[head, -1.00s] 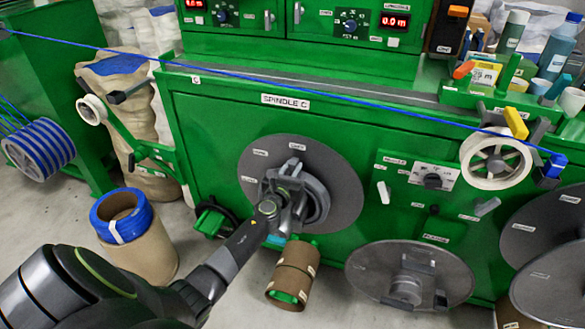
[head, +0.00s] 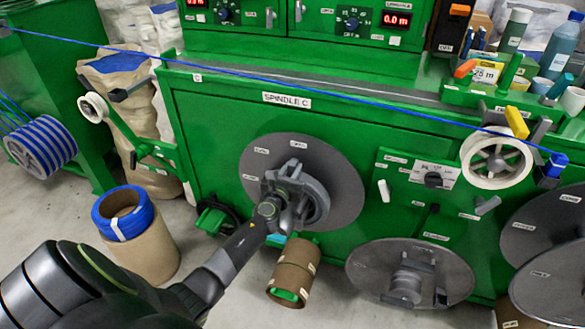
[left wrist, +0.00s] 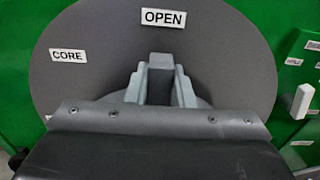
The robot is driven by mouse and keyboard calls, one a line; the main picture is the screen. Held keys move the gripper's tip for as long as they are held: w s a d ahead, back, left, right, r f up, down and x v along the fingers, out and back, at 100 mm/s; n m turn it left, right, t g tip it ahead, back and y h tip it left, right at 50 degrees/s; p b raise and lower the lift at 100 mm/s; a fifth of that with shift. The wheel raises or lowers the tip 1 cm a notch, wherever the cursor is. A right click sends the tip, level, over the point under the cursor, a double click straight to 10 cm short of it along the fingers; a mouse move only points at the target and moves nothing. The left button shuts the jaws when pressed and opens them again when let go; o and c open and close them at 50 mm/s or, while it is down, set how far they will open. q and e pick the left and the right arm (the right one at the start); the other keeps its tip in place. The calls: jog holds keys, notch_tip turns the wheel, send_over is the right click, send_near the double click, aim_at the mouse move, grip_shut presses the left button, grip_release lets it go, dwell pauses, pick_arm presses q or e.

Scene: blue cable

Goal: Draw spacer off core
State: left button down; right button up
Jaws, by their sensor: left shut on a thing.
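The large dark grey disc (head: 335,175) of spindle C stands on the front of the green machine. It also fills the left wrist view (left wrist: 225,55), with "OPEN" and "CORE" labels on its face. A thick grey ring, which looks like the spacer (head: 321,204), sits around the middle of the disc. My left gripper (head: 290,190) is shut on it from the front left. In the left wrist view its light grey fingers (left wrist: 160,92) are at the disc's centre. The core behind the gripper is mostly hidden, and I cannot tell how far the spacer sits on it.
A cardboard tube (head: 294,270) hangs low beside my arm. A second grey disc (head: 435,280) is at lower right. A brown drum with a blue roll (head: 124,216) stands on the floor at left. A blue cable (head: 330,92) runs across the top to a white pulley (head: 496,162).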

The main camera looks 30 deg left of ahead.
pick_arm(q)
jog(key=shift+p+v, duration=0.65)
jog(key=shift+v, duration=1.7)
jog(key=v, duration=1.6)
jog(key=shift+s+a, duration=0.15)
jog(key=shift+a, duration=0.05)
